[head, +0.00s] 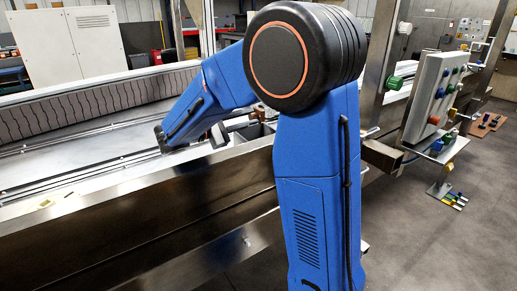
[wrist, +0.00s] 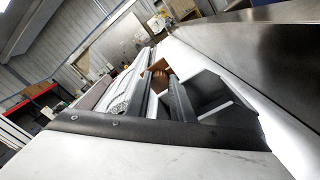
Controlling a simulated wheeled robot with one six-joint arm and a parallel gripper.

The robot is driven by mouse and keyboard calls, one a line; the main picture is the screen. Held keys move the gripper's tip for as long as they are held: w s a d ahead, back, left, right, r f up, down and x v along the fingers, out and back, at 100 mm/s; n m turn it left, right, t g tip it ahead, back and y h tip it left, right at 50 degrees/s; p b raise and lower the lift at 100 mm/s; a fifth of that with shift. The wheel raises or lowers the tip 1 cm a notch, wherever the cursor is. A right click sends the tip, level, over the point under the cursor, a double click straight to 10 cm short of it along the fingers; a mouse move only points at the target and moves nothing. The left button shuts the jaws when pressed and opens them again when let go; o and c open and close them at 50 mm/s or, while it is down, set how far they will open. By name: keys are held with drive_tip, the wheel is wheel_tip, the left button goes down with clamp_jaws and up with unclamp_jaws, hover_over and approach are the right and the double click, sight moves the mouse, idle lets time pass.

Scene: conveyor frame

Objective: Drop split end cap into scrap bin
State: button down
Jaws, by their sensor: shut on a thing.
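My gripper shows in the wrist view as a dark mount with screws (wrist: 150,128); its fingertips are hard to make out. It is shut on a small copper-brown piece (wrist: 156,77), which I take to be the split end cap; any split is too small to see. A grey open-topped container (wrist: 228,112) lies to the right of the piece in the wrist view. In the head view, grey open trays (head: 256,131) show beside my arm, partly hidden by it. I cannot tell whether either is the scrap bin.
The conveyor's steel side (head: 120,225) runs along the front, with a dark ribbed wall (head: 95,110) behind its bed. A control box with coloured buttons (head: 432,98) stands at right. A post (head: 383,60) rises beside it.

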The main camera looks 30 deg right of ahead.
drive_tip(key=c, duration=1.5)
unclamp_jaws()
drive_tip(key=shift+o, duration=0.2)
drive_tip(key=a, duration=1.7)
drive_tip(key=shift+s+a, duration=0.2)
drive_tip(key=shift+s, duration=0.1)
